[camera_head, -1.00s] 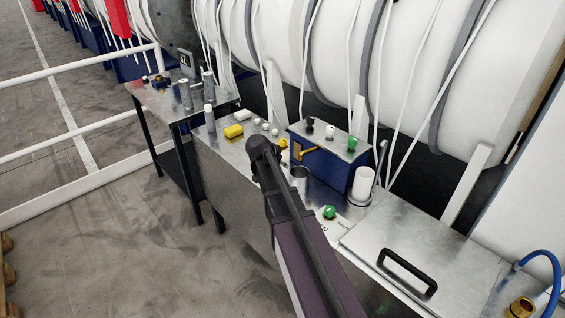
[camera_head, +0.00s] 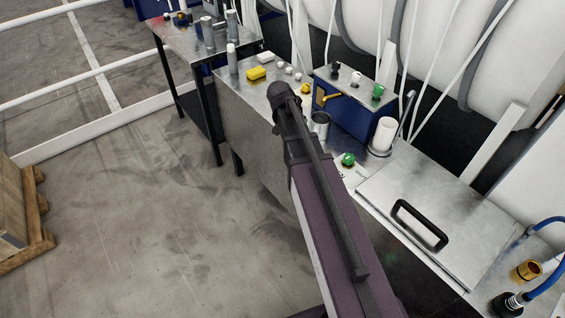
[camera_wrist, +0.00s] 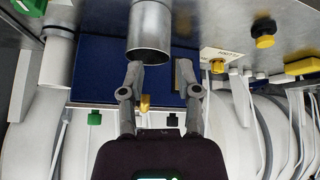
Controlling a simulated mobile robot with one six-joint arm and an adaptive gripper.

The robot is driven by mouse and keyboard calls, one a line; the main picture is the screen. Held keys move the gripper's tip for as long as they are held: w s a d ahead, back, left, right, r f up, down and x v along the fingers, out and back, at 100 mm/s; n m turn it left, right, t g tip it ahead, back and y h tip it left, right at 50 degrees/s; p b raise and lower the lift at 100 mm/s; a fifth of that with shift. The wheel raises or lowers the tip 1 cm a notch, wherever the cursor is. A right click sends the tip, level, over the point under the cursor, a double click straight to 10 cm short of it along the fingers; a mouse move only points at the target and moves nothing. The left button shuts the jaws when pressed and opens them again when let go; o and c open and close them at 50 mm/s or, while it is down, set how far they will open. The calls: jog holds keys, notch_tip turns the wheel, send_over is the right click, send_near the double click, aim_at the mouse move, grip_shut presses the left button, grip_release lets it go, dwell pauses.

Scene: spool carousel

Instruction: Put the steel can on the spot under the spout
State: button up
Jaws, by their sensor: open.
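The steel can (camera_head: 320,122) stands upright on the metal bench, in front of the blue box (camera_head: 345,108). In the wrist view the can (camera_wrist: 150,30) is large at the top centre, its open rim towards my gripper. My gripper (camera_wrist: 158,70) is open and empty. Its left fingertip in that view is close to the can's rim; I cannot tell whether they touch. In the head view my arm hides the fingers. A thin grey bent pipe (camera_head: 408,100), perhaps the spout, rises behind a white cylinder (camera_head: 382,134). I cannot make out a clear spot under it.
A yellow block (camera_head: 257,73) and several small white pieces lie to the left. A brass lever (camera_head: 330,94) is on the blue box. A lid with a black handle (camera_head: 420,225) lies to the right.

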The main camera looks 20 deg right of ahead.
jog(key=s+a+f+n+g+y, duration=0.1)
jog(key=s+a+n, duration=0.4)
jog(key=s, duration=0.5)
jog(key=s+a+f+n+g+y, duration=0.2)
jog(key=s+a+n+y, duration=0.2)
jog(key=s+a, duration=0.4)
jog(key=shift+s+a+n+y, duration=0.3)
jog(key=shift+s+n, duration=0.4)
jog(key=shift+s, duration=0.4)
jog(key=shift+d, duration=0.1)
